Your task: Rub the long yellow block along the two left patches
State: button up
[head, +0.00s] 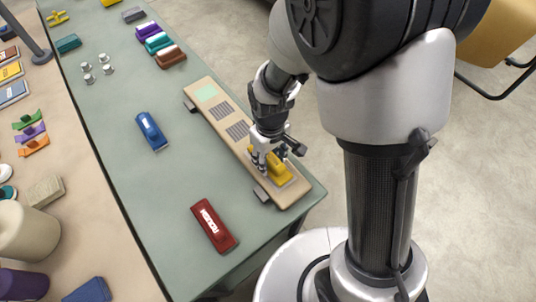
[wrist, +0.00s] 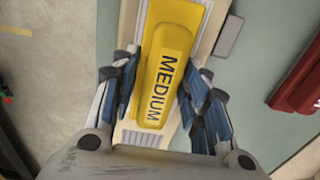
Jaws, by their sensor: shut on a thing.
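The long yellow block (head: 279,168) is at the near right end of a tan board (head: 292,195). In the wrist view the yellow block (wrist: 165,62) reads MEDIUM and lies between the blue-padded fingers of my gripper (wrist: 160,95), which is shut on it. My gripper also shows in the head view (head: 264,155), above the board. A pale patch shows around the block; I cannot tell whether the block touches it. Farther left along the board are two grey striped patches (head: 238,130) (head: 222,111), then a pale green patch (head: 207,93) near the far end.
A blue block (head: 151,131) and a dark red block (head: 213,225) lie on the green table (head: 180,190), left of the board. Small grey tabs (head: 261,194) stick out from the board's side. Several coloured blocks (head: 158,43) lie at the back.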

jog(key=shift+s+d+f, duration=0.15)
jog(key=shift+s+d, duration=0.25)
jog(key=shift+s, duration=0.35)
jog(key=shift+w+a, duration=0.45)
jog(key=shift+w, duration=0.25)
jog(key=shift+w+a, duration=0.45)
jog(key=shift+w, duration=0.25)
jog(key=shift+s+d, duration=0.45)
jog(key=shift+s, duration=0.25)
jog(key=shift+s+d, duration=0.45)
jog(key=shift+s, duration=0.2)
jog(key=shift+w+a, duration=0.4)
jog(key=shift+w, duration=0.25)
jog(key=shift+w+a+r+p, duration=0.1)
jog(key=shift+r+p, duration=0.15)
jog(key=shift+p, duration=0.1)
notch_tip(320, 180, up, 7)
jog(key=p, duration=0.5)
jog(key=shift+f, duration=0.15)
